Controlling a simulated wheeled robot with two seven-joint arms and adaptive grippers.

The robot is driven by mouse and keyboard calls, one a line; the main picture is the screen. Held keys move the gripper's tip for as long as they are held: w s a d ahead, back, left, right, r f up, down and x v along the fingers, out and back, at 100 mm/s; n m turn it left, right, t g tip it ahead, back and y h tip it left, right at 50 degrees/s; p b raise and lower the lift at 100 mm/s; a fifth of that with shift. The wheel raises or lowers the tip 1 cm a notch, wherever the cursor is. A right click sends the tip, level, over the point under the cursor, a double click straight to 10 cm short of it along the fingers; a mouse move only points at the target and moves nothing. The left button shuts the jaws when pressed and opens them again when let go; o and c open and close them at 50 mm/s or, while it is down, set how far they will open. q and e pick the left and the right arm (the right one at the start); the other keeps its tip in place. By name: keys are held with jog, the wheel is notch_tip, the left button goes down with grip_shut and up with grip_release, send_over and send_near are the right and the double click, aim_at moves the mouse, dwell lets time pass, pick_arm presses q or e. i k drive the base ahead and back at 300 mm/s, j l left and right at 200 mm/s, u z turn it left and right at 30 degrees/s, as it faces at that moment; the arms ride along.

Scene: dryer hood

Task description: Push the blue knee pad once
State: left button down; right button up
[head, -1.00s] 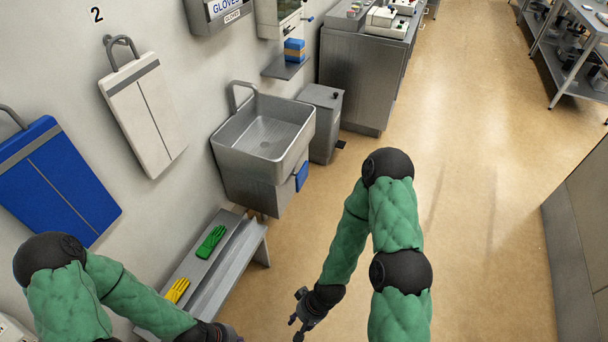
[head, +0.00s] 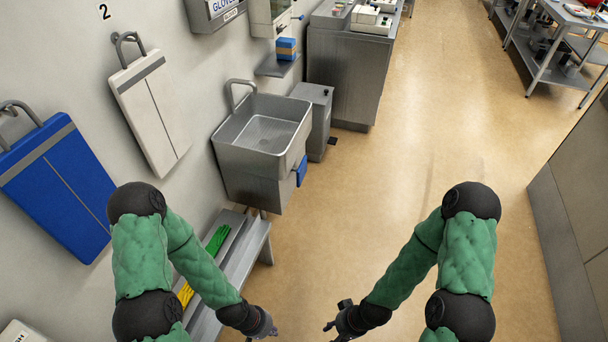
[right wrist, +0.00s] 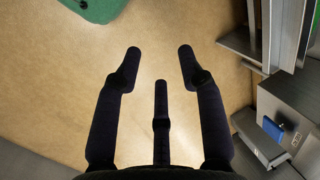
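The blue knee pad (head: 301,171) is on the lower front right of the steel sink (head: 262,137). In the right wrist view, a small blue pad (right wrist: 272,128) shows on the steel unit at the right. My left gripper (head: 268,332) is at the bottom of the head view, over the floor beside the bench, and its fingers are mostly cut off or too small to judge. My right gripper (right wrist: 160,70) is open and empty, its dark fingers spread over bare floor. In the head view my right gripper (head: 336,326) is also low, well short of the pad.
A low steel bench (head: 240,262) with green gloves (head: 217,239) and yellow gloves (head: 186,292) stands along the wall. A steel bin (head: 318,118) is beside the sink. Bare floor (head: 370,190) lies in front of the sink. A grey cabinet (head: 575,225) stands at the right.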

aim_at(301, 172)
jog(key=i+l, duration=0.4)
jog(key=i, duration=0.15)
jog(key=i+l, duration=0.85)
jog(key=i, duration=0.2)
jog(key=u, duration=1.65)
jog(key=l, duration=0.1)
